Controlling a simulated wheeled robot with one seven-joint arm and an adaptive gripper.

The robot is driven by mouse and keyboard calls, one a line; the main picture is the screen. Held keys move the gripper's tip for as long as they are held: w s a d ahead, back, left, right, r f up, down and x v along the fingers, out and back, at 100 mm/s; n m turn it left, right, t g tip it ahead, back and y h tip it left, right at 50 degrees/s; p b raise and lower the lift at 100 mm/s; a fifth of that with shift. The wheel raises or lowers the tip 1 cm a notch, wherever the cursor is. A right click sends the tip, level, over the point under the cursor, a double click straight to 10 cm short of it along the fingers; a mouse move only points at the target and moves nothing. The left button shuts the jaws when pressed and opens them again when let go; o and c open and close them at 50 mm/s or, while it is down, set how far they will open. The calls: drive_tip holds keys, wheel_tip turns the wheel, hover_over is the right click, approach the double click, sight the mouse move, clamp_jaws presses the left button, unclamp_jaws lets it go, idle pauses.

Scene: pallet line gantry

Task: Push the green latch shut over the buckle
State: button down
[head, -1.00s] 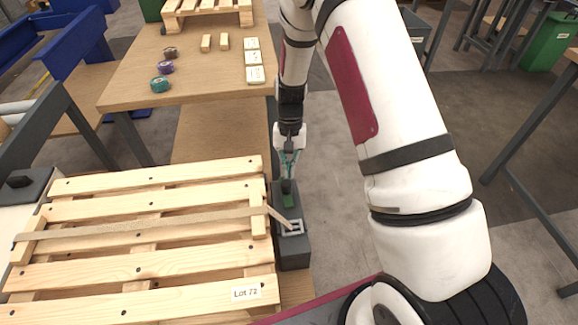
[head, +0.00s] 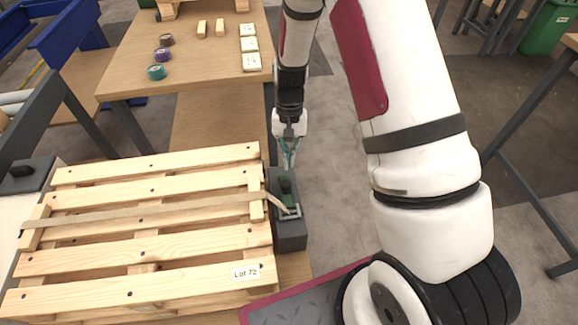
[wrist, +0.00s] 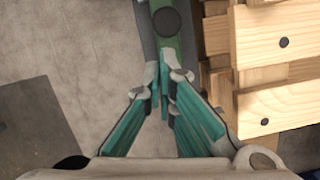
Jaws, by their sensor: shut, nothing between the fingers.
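The green latch (head: 291,199) sits on a dark grey block (head: 291,237) at the pallet's right edge and carries a dark round knob (head: 285,184). The buckle (head: 289,213), a light metal frame, is at the latch's near end, where the strap (head: 150,213) arrives. My gripper (head: 287,166) is shut and empty, pointing down at the latch's far end. In the wrist view the closed fingertips (wrist: 165,75) are right by the green latch (wrist: 168,48), behind its knob (wrist: 172,21). I cannot tell whether they touch it.
The wooden pallet (head: 150,240), labelled "Lot 72", lies left of the block. A wooden table (head: 200,70) behind holds tape rolls, small wooden blocks and white cards. Bare floor (head: 335,180) is to the block's right.

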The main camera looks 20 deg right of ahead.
drive_tip(key=v, duration=0.8)
drive_tip(key=shift+r, duration=0.15)
drive_tip(key=s+r+n+t+p, duration=0.1)
drive_tip(key=s+r+t+p, duration=0.15)
drive_tip(key=s+r, duration=0.65)
drive_tip(key=s+r+n+t+p, duration=0.1)
drive_tip(key=s+r+p, duration=0.15)
drive_tip(key=r, duration=1.15)
drive_tip(key=s+r+n+t+p, duration=0.1)
drive_tip(key=s+r+p, duration=0.1)
drive_tip(key=s+r, duration=0.3)
drive_tip(key=s+r+n+t+h+p, duration=0.1)
drive_tip(key=s+r, duration=0.5)
drive_tip(key=s, duration=0.7)
drive_tip(key=shift+s+r+n+t+p, duration=0.3)
drive_tip(key=shift+t+p, duration=0.35)
drive_tip(key=shift+p, duration=0.6)
